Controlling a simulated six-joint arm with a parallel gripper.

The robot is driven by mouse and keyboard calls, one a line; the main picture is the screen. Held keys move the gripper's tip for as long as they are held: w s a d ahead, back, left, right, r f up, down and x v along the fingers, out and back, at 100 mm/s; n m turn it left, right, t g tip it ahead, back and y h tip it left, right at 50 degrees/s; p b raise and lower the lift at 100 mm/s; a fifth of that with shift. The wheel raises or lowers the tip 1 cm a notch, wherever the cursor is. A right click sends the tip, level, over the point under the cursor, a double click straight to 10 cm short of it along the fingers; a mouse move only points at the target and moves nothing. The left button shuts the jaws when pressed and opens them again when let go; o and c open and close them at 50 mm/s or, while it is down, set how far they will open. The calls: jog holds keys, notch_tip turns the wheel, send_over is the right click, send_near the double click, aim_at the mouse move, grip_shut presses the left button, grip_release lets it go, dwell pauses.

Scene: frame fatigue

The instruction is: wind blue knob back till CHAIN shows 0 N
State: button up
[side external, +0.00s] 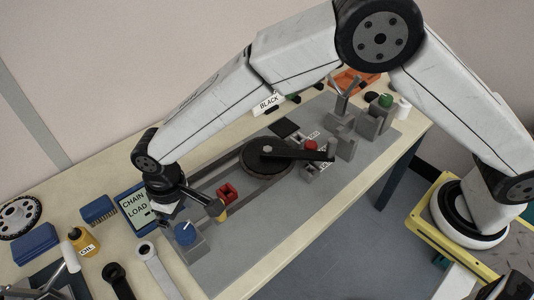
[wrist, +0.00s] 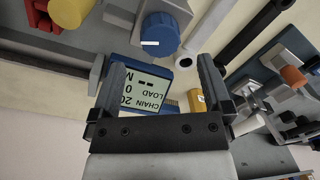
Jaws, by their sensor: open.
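The blue knob (side external: 184,233) sits on a grey block at the near left end of the grey base plate. It has a white mark on it and also shows in the wrist view (wrist: 160,32). My gripper (side external: 169,214) is open and empty, just above and left of the knob. In the wrist view its two fingers (wrist: 161,66) are apart, with the knob beyond their tips, not between them. The CHAIN LOAD display (side external: 136,207) stands behind the gripper. It appears upside down in the wrist view (wrist: 140,96); I make out "20" and "0", but cannot read the value surely.
A red block (side external: 227,192) stands right of the knob, near the chain and dark wheel (side external: 270,157). A yellow oil bottle (side external: 83,242), blue brush (side external: 98,209) and wrenches (side external: 155,268) lie left and in front. The plate's front right is clear.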

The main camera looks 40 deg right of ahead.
jog(key=shift+r, duration=1.35)
jog(key=shift+w+d, duration=0.15)
jog(key=shift+d, duration=0.15)
jog(key=s+d+r+m+t, duration=0.1)
jog(key=d+r+m, duration=0.15)
jog(key=d, duration=1.15)
jog(key=s+d+r+m+t, duration=0.1)
jog(key=s+d+r+m, duration=0.15)
jog(key=d, duration=1.15)
jog(key=s+d+m+t, duration=0.1)
jog(key=s+d, duration=0.6)
jog(key=d, duration=0.1)
jog(key=shift+s+d+m, duration=0.2)
jog(key=shift+d+m, duration=0.05)
jog(key=shift+m, duration=0.05)
jog(key=shift+w, duration=0.15)
